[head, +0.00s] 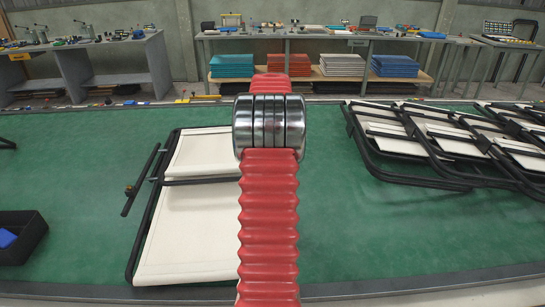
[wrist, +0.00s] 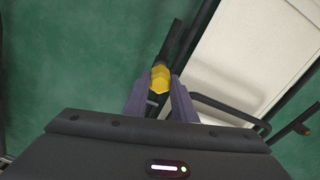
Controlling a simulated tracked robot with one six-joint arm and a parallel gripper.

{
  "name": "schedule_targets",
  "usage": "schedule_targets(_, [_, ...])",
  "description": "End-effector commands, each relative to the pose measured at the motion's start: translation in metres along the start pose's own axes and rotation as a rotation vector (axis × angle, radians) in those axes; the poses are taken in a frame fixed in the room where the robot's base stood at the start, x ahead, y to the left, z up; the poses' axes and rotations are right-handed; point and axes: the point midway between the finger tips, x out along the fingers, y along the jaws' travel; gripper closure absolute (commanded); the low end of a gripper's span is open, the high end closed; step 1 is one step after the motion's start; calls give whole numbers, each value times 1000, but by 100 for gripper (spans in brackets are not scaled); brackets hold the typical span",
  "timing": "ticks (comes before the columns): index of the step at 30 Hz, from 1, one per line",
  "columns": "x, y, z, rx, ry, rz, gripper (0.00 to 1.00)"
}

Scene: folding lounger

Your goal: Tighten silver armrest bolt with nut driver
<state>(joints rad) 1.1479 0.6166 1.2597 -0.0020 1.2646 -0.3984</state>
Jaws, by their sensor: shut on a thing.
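The lounger (head: 190,235) lies on the green table, with cream panels in a black frame. Its black armrest bar (head: 141,180) runs along its left side, with a small brownish spot on it. My gripper (wrist: 160,85) is shut on a yellow and black tool (wrist: 160,78), apparently the nut driver. A dark narrow part extends from it, up the picture. I cannot make out the silver bolt. My arm hides the lounger's right side in the head view.
Several folded lounger frames (head: 440,140) lie at the right of the table (head: 330,240). A black bin (head: 25,240) with something blue stands at the left edge. Open green surface lies between. Shelves (head: 325,75) stand behind.

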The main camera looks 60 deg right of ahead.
Motion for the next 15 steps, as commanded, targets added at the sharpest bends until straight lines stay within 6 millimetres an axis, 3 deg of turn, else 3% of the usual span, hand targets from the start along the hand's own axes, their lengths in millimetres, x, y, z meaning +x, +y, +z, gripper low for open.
schedule_targets(15, [0, 0, 0, 56, -1, -1, 100])
